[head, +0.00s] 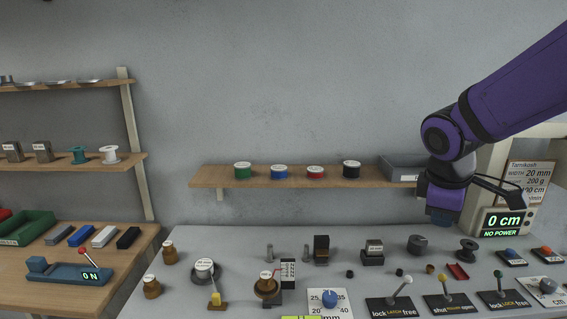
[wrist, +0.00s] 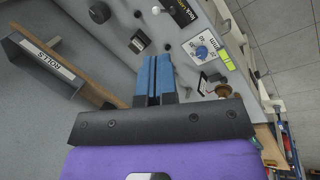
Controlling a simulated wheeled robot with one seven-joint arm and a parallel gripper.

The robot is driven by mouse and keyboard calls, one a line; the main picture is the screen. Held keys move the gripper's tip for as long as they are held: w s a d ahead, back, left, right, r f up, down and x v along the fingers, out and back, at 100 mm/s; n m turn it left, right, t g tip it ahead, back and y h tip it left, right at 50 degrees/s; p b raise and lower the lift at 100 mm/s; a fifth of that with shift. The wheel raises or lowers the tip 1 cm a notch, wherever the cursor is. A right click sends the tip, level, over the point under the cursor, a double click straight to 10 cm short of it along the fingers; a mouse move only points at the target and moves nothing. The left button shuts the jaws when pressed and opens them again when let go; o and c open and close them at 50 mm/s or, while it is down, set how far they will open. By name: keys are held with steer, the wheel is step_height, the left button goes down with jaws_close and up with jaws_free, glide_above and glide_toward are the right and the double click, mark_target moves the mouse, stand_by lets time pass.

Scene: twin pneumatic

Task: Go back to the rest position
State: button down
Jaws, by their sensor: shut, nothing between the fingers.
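My gripper (wrist: 152,78) shows in the wrist view with its two blue fingers side by side, shut and empty. In the head view my purple arm reaches in from the upper right, and my gripper (head: 443,212) hangs pointing down at the right end of the shelf, in front of the grey bin and left of the display reading 0 cm, NO POWER. It is above the grey bench, apart from the parts on it. The fingertips are small and partly dark in the head view.
The wooden shelf (head: 215,179) holds several coloured spools. The grey bin (head: 398,165) is beside my wrist. The display (head: 504,221) stands close right. Levers (head: 402,288), a blue dial (head: 330,298) and small parts cover the bench (head: 225,240). The wall area above the shelf is clear.

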steer(key=s+r+m+t+y, duration=0.1)
steer(key=s+r+m, duration=0.3)
steer(key=s, duration=0.4)
steer(key=s+r+m+t+y, duration=0.1)
steer(key=s+r+m, duration=0.2)
steer(key=s+m, duration=0.4)
steer(key=shift+s+d+r+t+y, duration=0.3)
steer(key=shift+s+d+r+y, duration=0.1)
steer(key=shift+s, duration=0.05)
